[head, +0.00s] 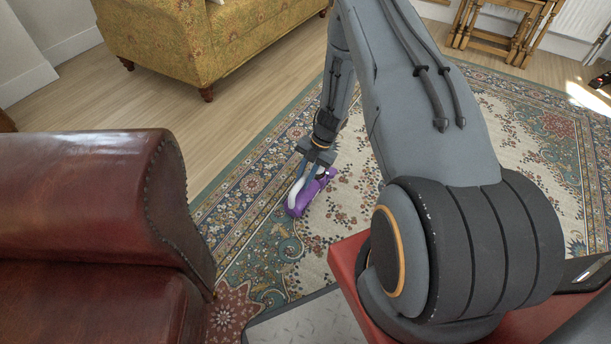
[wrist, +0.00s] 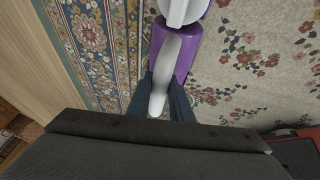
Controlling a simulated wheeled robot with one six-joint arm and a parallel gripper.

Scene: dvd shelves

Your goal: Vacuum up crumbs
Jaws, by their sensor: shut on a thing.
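A small purple and white handheld vacuum (head: 307,196) is held low over the patterned rug (head: 262,186), in the middle of the head view. My gripper (head: 315,160) is shut on it from above. In the wrist view the vacuum (wrist: 185,55) shows its purple body and white handle, and my gripper's dark fingers (wrist: 165,100) close around the handle. Whether the vacuum touches the rug is hard to tell. I cannot tell crumbs from the rug's flowered pattern.
A red leather armchair (head: 80,230) stands close at the left. A yellow patterned sofa (head: 195,45) is at the back left, and wooden nesting tables (head: 503,28) are at the back right. Bare wood floor (head: 130,105) lies between sofa and rug. The rug right of the vacuum looks open.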

